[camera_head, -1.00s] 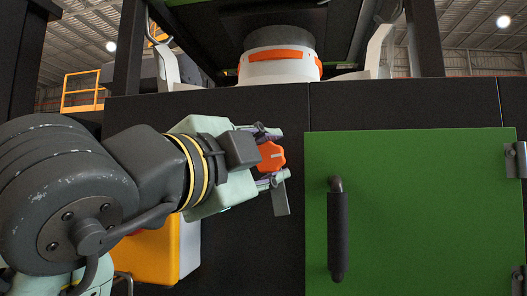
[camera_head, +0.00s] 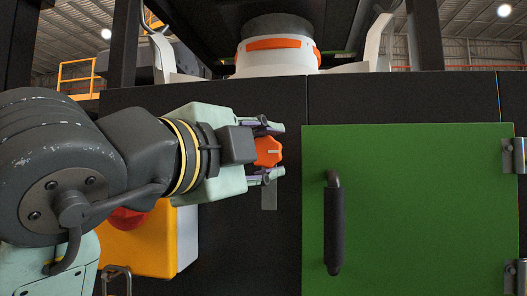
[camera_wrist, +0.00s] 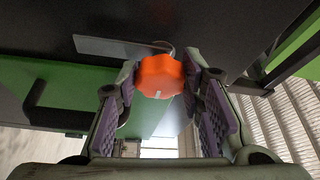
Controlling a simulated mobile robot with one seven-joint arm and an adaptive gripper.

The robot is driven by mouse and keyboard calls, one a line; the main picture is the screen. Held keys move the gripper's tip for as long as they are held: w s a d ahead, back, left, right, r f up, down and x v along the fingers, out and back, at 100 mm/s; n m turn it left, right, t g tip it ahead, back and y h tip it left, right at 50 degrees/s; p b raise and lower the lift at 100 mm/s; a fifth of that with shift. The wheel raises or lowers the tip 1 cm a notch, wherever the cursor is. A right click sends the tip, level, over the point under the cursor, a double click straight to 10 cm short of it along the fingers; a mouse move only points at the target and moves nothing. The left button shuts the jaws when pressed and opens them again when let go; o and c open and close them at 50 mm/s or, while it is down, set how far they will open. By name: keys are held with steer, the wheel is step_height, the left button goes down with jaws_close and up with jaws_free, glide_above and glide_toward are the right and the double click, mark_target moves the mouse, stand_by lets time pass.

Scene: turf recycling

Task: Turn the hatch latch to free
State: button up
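The hatch latch is an orange lobed knob (camera_head: 268,152) with a pale mark, on the dark panel just left of the green hatch door (camera_head: 420,210). A flat grey latch plate (camera_head: 269,196) hangs straight down below the knob. My gripper (camera_head: 270,151) reaches in from the left with one finger above the knob and one below. In the wrist view the knob (camera_wrist: 160,76) sits between the purple-padded fingertips (camera_wrist: 160,80), with narrow gaps at its sides. The fingers are apart; firm contact is not visible. The plate (camera_wrist: 112,48) also shows there. The hatch is closed.
A black bar handle (camera_head: 334,224) stands out from the door, right of the knob. Hinges (camera_head: 514,155) are at the door's right edge. A yellow box with a red button (camera_head: 128,218) is below my arm. A white and orange collar (camera_head: 278,55) sits above the panel.

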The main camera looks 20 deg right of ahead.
steer(key=o, duration=0.4)
steer(key=shift+a, duration=0.1)
steer(key=v, duration=1.2)
steer(key=shift+r, duration=0.1)
